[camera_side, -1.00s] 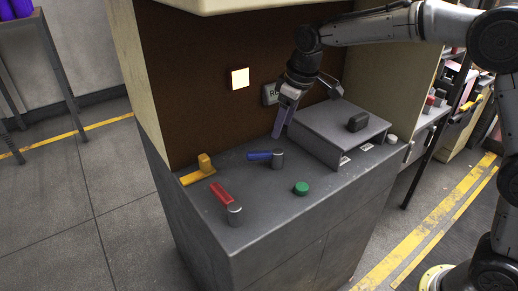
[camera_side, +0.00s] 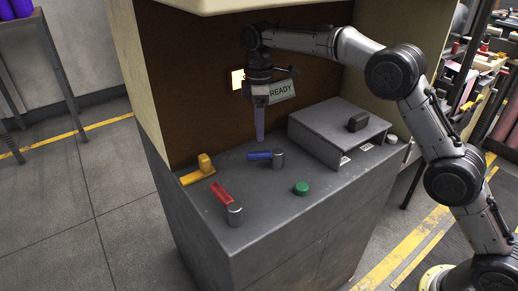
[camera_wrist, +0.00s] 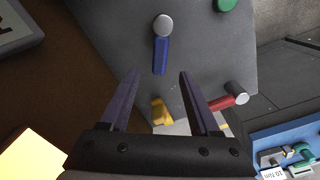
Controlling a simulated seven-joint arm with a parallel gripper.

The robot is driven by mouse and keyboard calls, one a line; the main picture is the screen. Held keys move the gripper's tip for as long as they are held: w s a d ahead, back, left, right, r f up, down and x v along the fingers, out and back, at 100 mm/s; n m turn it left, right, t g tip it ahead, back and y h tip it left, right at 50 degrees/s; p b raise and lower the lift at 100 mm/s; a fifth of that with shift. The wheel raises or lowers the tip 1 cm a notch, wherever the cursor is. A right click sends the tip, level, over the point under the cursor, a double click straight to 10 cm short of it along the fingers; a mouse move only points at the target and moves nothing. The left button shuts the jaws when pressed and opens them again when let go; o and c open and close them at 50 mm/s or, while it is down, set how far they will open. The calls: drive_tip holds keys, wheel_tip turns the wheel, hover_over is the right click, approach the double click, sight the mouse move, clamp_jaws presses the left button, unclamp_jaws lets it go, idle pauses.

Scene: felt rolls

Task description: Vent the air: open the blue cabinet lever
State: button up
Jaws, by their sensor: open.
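The blue lever (camera_side: 260,155) lies flat on the grey cabinet top (camera_side: 250,205), its handle pointing left from a round grey pivot (camera_side: 278,159). My gripper (camera_side: 260,138) points down just above and behind the handle's free end in the side view. In the wrist view my gripper (camera_wrist: 158,75) is open and empty, with two purple fingers apart. Contact with the lever is not visible.
A red lever (camera_side: 221,193), a yellow handle (camera_side: 198,171) and a green button (camera_side: 301,188) stand on the same top. A grey box (camera_side: 335,135) with a black knob is to the right.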

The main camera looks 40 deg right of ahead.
sight(259, 152)
wheel_tip(259, 152, down, 8)
idle(0.4)
clamp_jaws()
drive_tip(key=shift+r, duration=0.1)
idle(1.2)
